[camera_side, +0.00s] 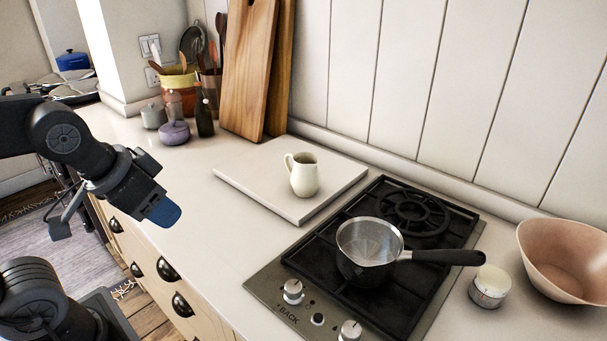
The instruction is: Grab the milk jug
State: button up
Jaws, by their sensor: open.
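The milk jug (304,175) is small and cream-coloured, with its handle on the left side. It stands upright on a pale square board (246,175) on the counter. My gripper (162,212) is at the left, near the counter's front edge, and points down and to the right. It is open and apart from the jug, with a wide stretch of counter between them. A blue fingertip shows; the gap between the fingers is hard to see from this side.
A gas hob (322,262) holds a saucepan (366,262) with its handle pointing right. A small pot (490,286) and a pink bowl (566,262) stand at the right. Wooden boards (248,70) lean on the wall behind the jug. Bottles and a utensil crock (180,92) stand at the back left.

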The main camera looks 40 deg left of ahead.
jog(key=shift+r, duration=0.1)
dwell(0.4)
jog(key=w+a+r+n+g+y, duration=0.1)
jog(key=w+r+n, duration=0.3)
jog(key=w, duration=0.5)
jog(key=w+a+r+n+g+y, duration=0.1)
jog(key=w+r+n, duration=0.3)
jog(key=w, duration=0.5)
jog(key=n+g+y, duration=0.3)
jog(key=n, duration=0.6)
send_over(289, 155)
jog(key=d, duration=0.5)
notch_tip(289, 155, down, 7)
jog(key=x, duration=0.8)
jog(key=shift+w, duration=0.15)
jog(key=shift+h, duration=0.3)
jog(key=x, duration=0.5)
jog(key=shift+a+r, duration=0.1)
jog(key=shift+a, duration=0.1)
